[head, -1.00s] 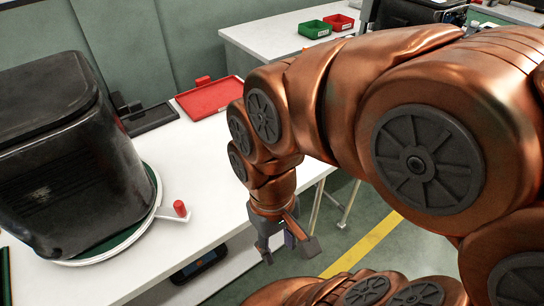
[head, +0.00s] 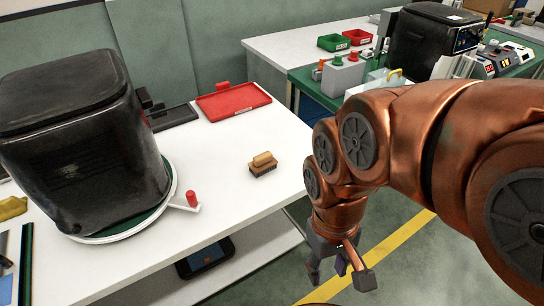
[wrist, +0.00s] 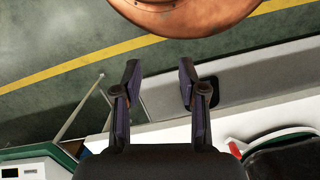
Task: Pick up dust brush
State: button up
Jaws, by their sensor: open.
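The dust brush (head: 263,164) lies on the white table, near its right edge, in the head view. It has a tan wooden top and dark bristles beneath. My gripper (head: 340,280) hangs off the table's right side, lower than the tabletop and in front of the brush in the picture. It is open and empty, apart from the brush. In the wrist view my gripper (wrist: 158,85) shows two spread fingers with nothing between them. The brush does not show in the wrist view.
A black fryer-like bin (head: 75,140) stands on a round turntable (head: 120,230) with a red-knobbed handle (head: 191,199). A red tray (head: 232,101) and a dark tray (head: 172,117) lie at the back. A device (head: 205,257) sits on the lower shelf. The tabletop around the brush is clear.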

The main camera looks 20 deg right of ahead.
aim_at(264, 162)
jog(key=z, duration=0.05)
jog(key=i, duration=0.45)
jog(key=k, duration=0.5)
jog(key=u, duration=0.45)
jog(key=i, duration=0.4)
jog(key=u, duration=0.7)
